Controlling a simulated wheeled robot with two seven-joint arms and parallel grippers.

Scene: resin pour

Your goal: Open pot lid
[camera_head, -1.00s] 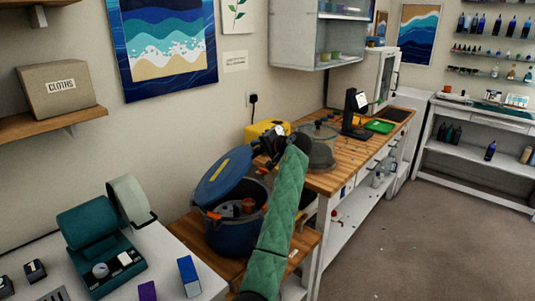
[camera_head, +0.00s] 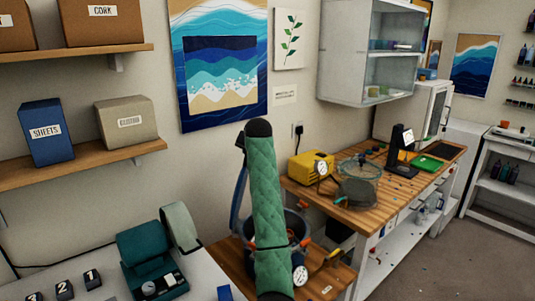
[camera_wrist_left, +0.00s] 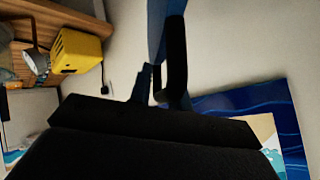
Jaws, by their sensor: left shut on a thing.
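The pot (camera_head: 298,228) is dark blue with orange handles and stands on the low wooden bench, partly behind my green-sleeved left arm. Its blue lid (camera_head: 239,192) is swung up nearly upright at the pot's left side, seen almost edge-on. My arm covers much of the lid and the pot's opening. In the left wrist view, the left gripper (camera_wrist_left: 160,82) shows dark fingers, shut on the lid, whose blue edge (camera_wrist_left: 160,25) rises at the top. My right gripper is not in view.
A round gauge (camera_head: 300,275) sits at the pot's front. A yellow machine (camera_head: 311,167) and a clear-domed vessel (camera_head: 359,182) stand on the workbench to the right. A teal case (camera_head: 150,262) is on the white table at left. The wall is close behind the lid.

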